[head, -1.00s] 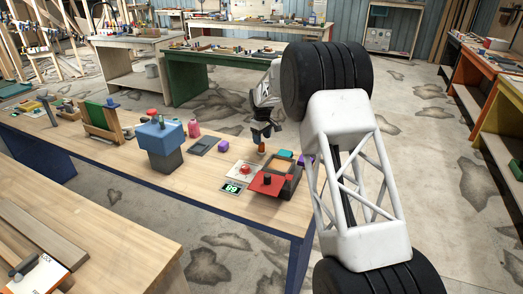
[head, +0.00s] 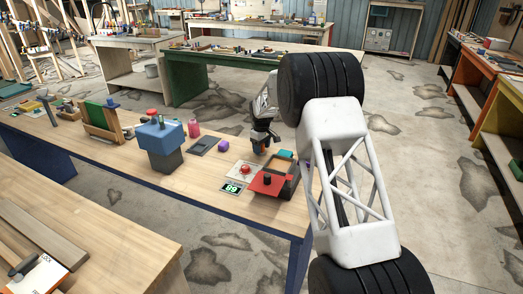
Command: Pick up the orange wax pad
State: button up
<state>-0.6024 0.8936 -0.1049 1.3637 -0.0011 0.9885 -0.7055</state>
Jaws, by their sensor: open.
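My gripper (head: 261,146) points down over the wooden bench, just behind a dark frame (head: 288,186). Its fingers are small and dark in the head view; they are open. A small orange-brown thing stood under the fingers earlier; the gripper now hides most or all of it, and I cannot tell whether the fingers are around it or touching it. It may be the orange wax pad, but it is too small to be sure. An orange-tan surface (head: 277,167) also shows inside the dark frame.
A red plate (head: 267,183) with a dark knob, a red button (head: 245,170) and a green display (head: 232,188) sit near the bench's front edge. A purple block (head: 223,145), a dark tray (head: 203,146) and a blue-topped block (head: 160,138) stand to the left.

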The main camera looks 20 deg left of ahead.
jog(key=shift+c, duration=0.2)
jog(key=c, duration=1)
jog(key=shift+o, duration=0.2)
jog(key=shift+r, duration=0.15)
notch_tip(320, 180, up, 10)
jog(key=shift+f, duration=0.1)
dwell(0.3)
jog(key=o, duration=0.3)
jog(key=shift+c, duration=1.1)
